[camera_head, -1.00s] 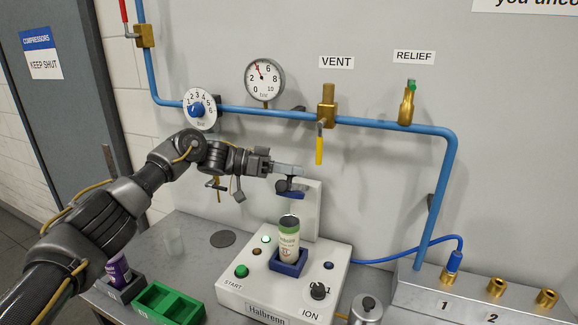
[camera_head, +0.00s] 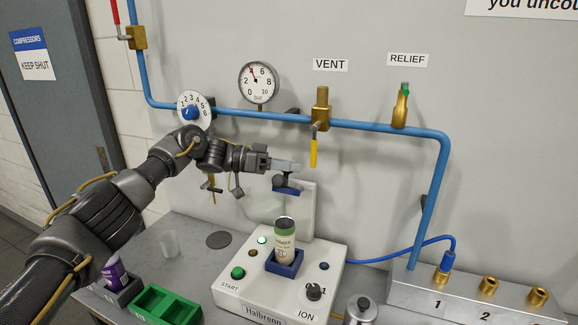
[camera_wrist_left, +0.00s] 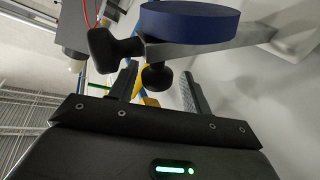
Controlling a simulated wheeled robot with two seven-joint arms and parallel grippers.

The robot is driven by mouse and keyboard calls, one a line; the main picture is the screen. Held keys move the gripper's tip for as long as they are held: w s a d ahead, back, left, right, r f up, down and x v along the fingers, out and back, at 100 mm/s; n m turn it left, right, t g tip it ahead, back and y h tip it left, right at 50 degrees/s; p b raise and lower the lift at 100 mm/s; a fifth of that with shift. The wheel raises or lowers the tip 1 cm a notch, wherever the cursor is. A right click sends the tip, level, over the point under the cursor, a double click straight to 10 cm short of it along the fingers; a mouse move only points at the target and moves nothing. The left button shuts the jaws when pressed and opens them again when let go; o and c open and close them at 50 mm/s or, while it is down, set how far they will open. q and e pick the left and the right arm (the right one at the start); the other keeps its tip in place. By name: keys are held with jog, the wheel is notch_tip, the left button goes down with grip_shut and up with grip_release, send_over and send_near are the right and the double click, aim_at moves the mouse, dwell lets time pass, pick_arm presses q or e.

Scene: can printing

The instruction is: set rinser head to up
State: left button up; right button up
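The rinser head appears to be the dark blue disc (camera_head: 285,190) on a short bar at the top of the white machine's post, above the can (camera_head: 284,242). In the left wrist view the blue disc (camera_wrist_left: 190,22) is close, with a grey metal bar and black knobs (camera_wrist_left: 157,76) beneath it. My left gripper (camera_head: 274,165) is at the bar from the left. In the wrist view its two dark fingers stand apart, with a black knob showing between them and gaps on both sides. Whether the fingers touch it is unclear. My right gripper is not in view.
The white machine (camera_head: 230,290) has START and ION controls. The can stands in its blue holder (camera_head: 285,266). A blue pipe (camera_head: 380,124) with valves and a gauge (camera_head: 259,82) runs behind. A green tray (camera_head: 165,305), purple can (camera_head: 115,271) and clear cup (camera_head: 169,243) stand left.

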pick_arm(q)
jog(key=shift+s+a, duration=0.1)
jog(key=shift+a, duration=0.15)
jog(key=a+r+b, duration=0.1)
jog(key=a+b, duration=0.2)
jog(key=a, duration=0.7)
jog(key=shift+s+a+r+b, duration=0.15)
jog(key=shift+s+r+b, duration=0.1)
jog(key=shift+b, duration=0.15)
jog(key=shift+f, duration=0.1)
